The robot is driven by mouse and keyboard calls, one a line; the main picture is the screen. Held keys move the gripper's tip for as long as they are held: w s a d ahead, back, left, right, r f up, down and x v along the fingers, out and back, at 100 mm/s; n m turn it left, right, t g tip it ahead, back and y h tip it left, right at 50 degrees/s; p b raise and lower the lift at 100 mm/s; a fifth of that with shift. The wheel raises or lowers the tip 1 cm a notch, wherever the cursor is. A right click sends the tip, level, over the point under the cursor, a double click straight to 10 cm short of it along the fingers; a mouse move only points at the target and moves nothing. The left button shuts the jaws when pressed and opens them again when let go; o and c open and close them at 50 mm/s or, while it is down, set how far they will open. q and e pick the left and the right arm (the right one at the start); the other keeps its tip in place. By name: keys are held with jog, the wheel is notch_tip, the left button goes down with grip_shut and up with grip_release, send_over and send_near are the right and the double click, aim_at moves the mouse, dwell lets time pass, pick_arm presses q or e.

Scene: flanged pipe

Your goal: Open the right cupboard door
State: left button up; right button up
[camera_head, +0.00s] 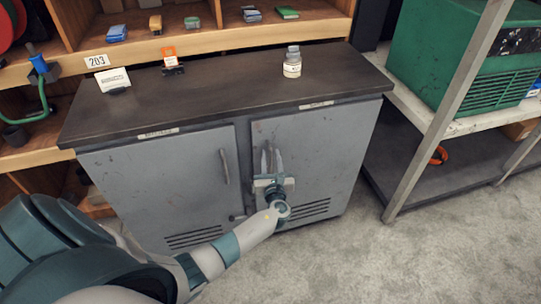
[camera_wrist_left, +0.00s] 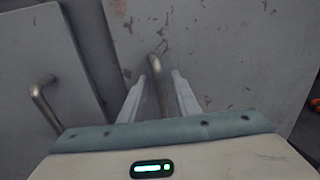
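The grey cupboard has two doors under a dark top. Its right door (camera_head: 325,150) looks shut, flush with the front. The right door's upright bar handle (camera_wrist_left: 157,66) is near that door's left edge. My left gripper (camera_head: 270,160) is at this handle, fingers pointing at the door. In the left wrist view my left gripper (camera_wrist_left: 159,76) has its fingers apart, with the handle between them and small gaps showing. How deep the handle sits between the fingers is hard to tell. In the head view the fingers partly hide the handle. My right gripper is not in view.
The left door (camera_head: 165,180) is shut, with its own handle (camera_head: 224,167). A white bottle (camera_head: 292,62) and a card stand on the cupboard top (camera_head: 220,85). A metal rack post (camera_head: 445,115) stands to the right. The floor (camera_head: 370,255) in front is clear.

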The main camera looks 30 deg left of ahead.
pick_arm(q)
jog(key=shift+w+a, duration=0.25)
grip_shut()
jog(key=shift+d, duration=0.15)
